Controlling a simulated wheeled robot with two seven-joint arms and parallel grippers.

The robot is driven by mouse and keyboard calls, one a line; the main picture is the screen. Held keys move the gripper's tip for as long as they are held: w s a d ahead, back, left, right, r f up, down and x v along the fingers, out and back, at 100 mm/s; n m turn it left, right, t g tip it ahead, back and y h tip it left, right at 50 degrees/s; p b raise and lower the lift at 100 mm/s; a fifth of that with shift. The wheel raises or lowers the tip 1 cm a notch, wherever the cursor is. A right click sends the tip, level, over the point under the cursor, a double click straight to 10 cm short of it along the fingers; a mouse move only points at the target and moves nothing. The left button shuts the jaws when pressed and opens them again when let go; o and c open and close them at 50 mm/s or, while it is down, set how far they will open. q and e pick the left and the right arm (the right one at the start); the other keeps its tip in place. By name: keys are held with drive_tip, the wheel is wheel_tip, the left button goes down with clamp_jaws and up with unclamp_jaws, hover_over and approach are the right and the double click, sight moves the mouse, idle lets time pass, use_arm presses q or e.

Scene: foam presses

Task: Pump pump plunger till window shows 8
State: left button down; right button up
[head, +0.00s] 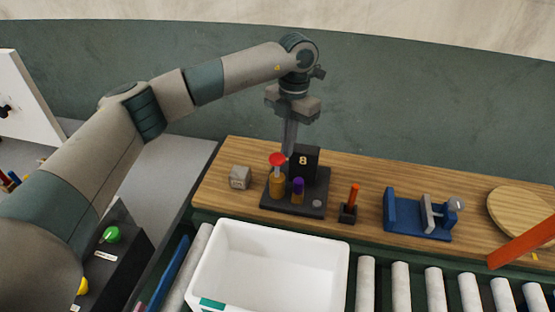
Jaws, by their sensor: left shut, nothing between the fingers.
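The pump stands on a dark base (283,208) on the wooden bench. Its plunger has a red top (277,160) above an orange-yellow body (277,186). A black block behind it carries the window (303,160), which reads 8. A shorter orange body with a purple top (298,187) stands beside the pump. My left gripper (288,154) is shut and empty, pointing down. Its tips are close to the red top, just right of it; whether they touch it I cannot tell. My right gripper is not in view.
A grey block (240,177) lies left of the base. An orange-handled tool (353,197) in a dark holder, a blue vise-like fixture (420,215) and a round wooden board (522,211) are to the right. A white bin (339,270) sits in front on rollers.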

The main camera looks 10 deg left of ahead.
use_arm(q)
drive_tip(key=shift+a+r, duration=0.1)
drive_tip(key=shift+r, duration=0.1)
wheel_tip(320, 180, up, 17)
drive_tip(key=w+b, duration=0.1)
drive_tip(key=b, duration=0.4)
drive_tip(key=shift+w+d, duration=0.3)
drive_tip(key=shift+d, duration=0.15)
drive_tip(key=shift+r, duration=0.1)
